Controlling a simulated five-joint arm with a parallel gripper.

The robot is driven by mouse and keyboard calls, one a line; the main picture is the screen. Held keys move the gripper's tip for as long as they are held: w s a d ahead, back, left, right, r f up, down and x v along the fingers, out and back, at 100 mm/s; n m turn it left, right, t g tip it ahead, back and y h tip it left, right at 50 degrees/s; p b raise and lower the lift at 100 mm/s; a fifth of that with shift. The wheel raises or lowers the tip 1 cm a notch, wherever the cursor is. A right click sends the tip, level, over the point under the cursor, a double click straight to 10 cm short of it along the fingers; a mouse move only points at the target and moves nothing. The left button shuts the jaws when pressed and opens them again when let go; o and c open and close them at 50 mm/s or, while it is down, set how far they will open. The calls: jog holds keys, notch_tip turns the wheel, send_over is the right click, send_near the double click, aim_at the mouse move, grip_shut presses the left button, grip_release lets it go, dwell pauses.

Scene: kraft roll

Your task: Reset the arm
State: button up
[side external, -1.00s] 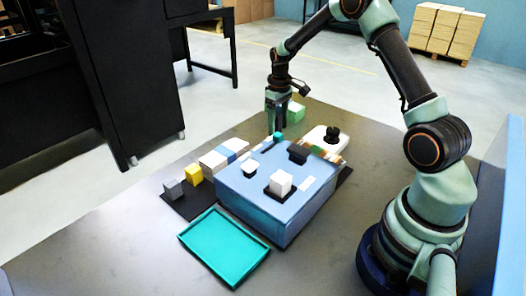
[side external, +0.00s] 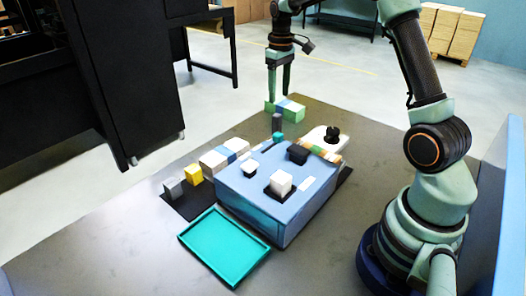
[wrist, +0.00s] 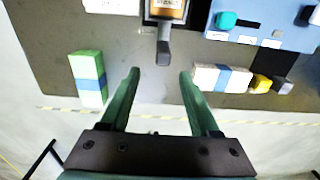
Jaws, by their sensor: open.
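My gripper (side external: 279,92) is open and empty, pointing down above the far end of the table. In the wrist view, its two fingers (wrist: 159,72) stand apart with nothing between them.
A white cube (side external: 280,183) and a black knob (side external: 297,153) are on the box top. A white block with a blue band (side external: 213,161), a yellow block (side external: 193,174) and a grey block (side external: 173,188) line its left. A teal tray (side external: 224,248) lies in front. The air around the gripper is clear.

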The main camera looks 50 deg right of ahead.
jog(key=shift+r, duration=0.25)
jog(key=shift+a+r, duration=0.25)
jog(key=shift+r, duration=0.05)
jog(key=s+a+r+t, duration=0.2)
jog(key=s+a+r, duration=0.1)
jog(key=s+a, duration=0.5)
jog(key=s+a+r+t, duration=0.3)
jog(key=s+a+r, duration=0.1)
jog(key=s+a, duration=0.5)
jog(key=shift+t, duration=0.3)
